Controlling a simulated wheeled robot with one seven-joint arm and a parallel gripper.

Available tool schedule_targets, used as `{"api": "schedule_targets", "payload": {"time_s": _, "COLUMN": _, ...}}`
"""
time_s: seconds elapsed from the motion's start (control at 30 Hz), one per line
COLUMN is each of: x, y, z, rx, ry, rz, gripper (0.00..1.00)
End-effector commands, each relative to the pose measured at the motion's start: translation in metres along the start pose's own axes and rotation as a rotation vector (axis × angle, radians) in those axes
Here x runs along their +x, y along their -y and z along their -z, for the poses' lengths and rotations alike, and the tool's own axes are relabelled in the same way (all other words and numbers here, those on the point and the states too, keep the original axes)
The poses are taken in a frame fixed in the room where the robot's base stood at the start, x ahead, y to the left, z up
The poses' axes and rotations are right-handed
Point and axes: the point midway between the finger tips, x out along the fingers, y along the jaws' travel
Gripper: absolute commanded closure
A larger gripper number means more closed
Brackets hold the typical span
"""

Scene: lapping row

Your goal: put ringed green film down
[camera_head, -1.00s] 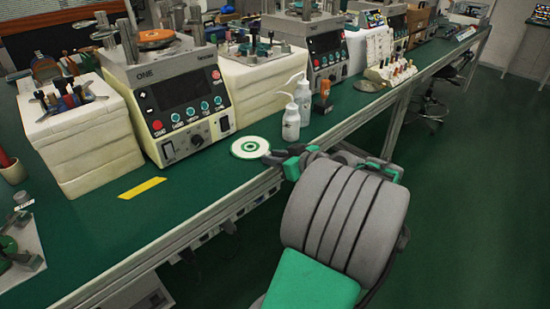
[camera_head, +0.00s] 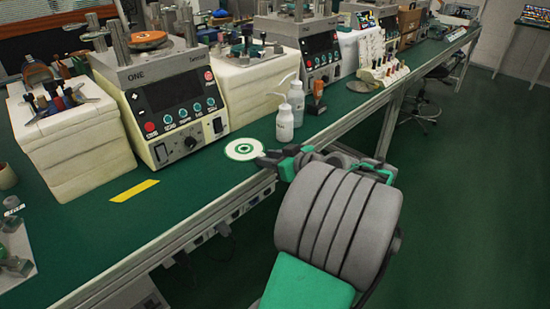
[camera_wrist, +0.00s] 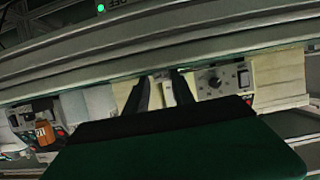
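The ringed green film (camera_head: 244,149) is a flat white disc with green rings. It lies level at the front edge of the green bench top (camera_head: 95,232), and I cannot tell whether it touches the top. My gripper (camera_head: 266,159) is at the film's right rim in the head view, at about bench height. In the wrist view my gripper's two dark fingers (camera_wrist: 160,84) stand side by side with a light gap between them. The film cannot be made out there, and nothing clearly shows between the fingers.
A lapping machine (camera_head: 170,105) stands behind the film. Two white bottles (camera_head: 285,124) and an orange-handled stamp (camera_head: 316,98) stand to its right. Yellow tape (camera_head: 135,191) marks the bench at left. Bare bench lies between the tape and the film. White blocks (camera_head: 78,140) stand further left.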

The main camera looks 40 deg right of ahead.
Motion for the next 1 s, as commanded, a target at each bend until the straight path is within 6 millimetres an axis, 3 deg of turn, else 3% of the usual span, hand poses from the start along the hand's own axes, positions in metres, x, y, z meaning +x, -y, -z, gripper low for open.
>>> {"api": "schedule_targets", "payload": {"time_s": 0.03, "x": 0.002, "y": 0.006, "z": -0.01, "rx": 0.024, "ry": 0.024, "rz": 0.018, "gripper": 0.55}}
{"api": "schedule_targets", "payload": {"time_s": 0.13, "x": -0.007, "y": 0.005, "z": -0.002, "rx": 0.025, "ry": 0.024, "rz": 0.016, "gripper": 0.55}}
{"api": "schedule_targets", "payload": {"time_s": 0.4, "x": -0.083, "y": 0.0, "z": 0.002, "rx": 0.02, "ry": 0.015, "rz": 0.004, "gripper": 0.55}}
{"api": "schedule_targets", "payload": {"time_s": 0.6, "x": -0.118, "y": 0.001, "z": 0.004, "rx": 0.016, "ry": 0.013, "rz": 0.006, "gripper": 0.55}}
{"api": "schedule_targets", "payload": {"time_s": 1.0, "x": -0.123, "y": 0.002, "z": 0.004, "rx": 0.011, "ry": 0.012, "rz": 0.01, "gripper": 0.55}}
